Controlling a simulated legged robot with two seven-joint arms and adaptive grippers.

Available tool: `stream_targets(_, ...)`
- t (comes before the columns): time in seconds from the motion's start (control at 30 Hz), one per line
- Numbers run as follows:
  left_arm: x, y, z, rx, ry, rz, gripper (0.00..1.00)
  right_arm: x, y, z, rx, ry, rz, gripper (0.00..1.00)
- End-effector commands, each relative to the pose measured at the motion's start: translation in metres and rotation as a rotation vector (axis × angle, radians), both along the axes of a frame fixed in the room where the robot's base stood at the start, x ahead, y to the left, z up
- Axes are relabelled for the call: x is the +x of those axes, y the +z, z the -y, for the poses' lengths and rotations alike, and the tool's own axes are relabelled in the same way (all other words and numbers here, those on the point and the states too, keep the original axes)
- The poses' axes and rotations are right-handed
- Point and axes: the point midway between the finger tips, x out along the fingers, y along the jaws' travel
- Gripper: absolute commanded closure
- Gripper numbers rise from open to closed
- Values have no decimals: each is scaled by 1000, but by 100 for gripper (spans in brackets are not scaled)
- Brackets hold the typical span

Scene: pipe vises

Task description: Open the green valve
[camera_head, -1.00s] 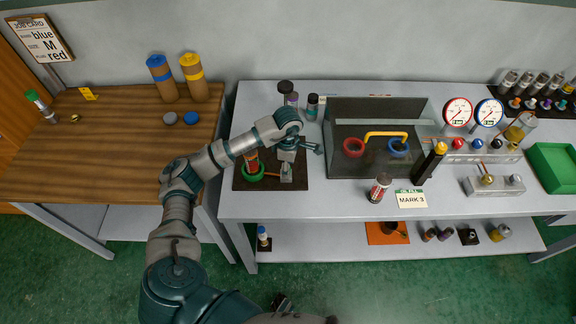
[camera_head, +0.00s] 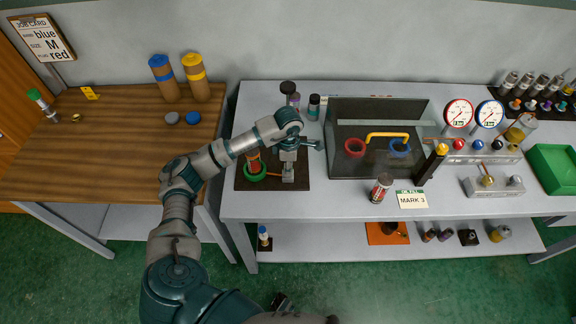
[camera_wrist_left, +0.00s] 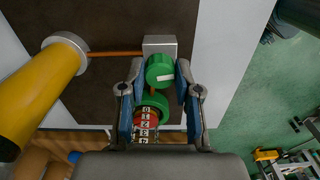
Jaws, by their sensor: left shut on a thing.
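In the left wrist view a small green knob (camera_wrist_left: 160,72) sits at a silver block (camera_wrist_left: 160,44), with a green ring (camera_wrist_left: 157,101) and a red cylinder with digits (camera_wrist_left: 147,122) below it in the picture. My left gripper (camera_wrist_left: 160,80) has its two blue-padded fingers on either side of the green knob and is shut on it. In the head view my left gripper (camera_head: 288,165) points down over the dark mat (camera_head: 243,185), right of the green ring (camera_head: 253,172). My arm and hand hide the knob there. My right gripper is not in view.
A yellow cylinder (camera_wrist_left: 38,88) stands close by in the wrist view, joined to the block by a copper pipe (camera_wrist_left: 115,53). A clear-fronted box (camera_head: 345,110) with red and blue rings stands right of the mat. Bottles (camera_head: 290,97) stand behind.

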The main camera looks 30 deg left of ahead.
Motion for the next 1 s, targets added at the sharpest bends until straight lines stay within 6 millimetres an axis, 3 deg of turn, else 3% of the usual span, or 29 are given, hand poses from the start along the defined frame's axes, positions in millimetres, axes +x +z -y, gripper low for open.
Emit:
stream_targets(0.37, 3, 3, 0, -2, 347, 7, 100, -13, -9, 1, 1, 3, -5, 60)
stream_targets(1.0, 5, 4, -2, -5, 950, 10, 100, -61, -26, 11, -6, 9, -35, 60)
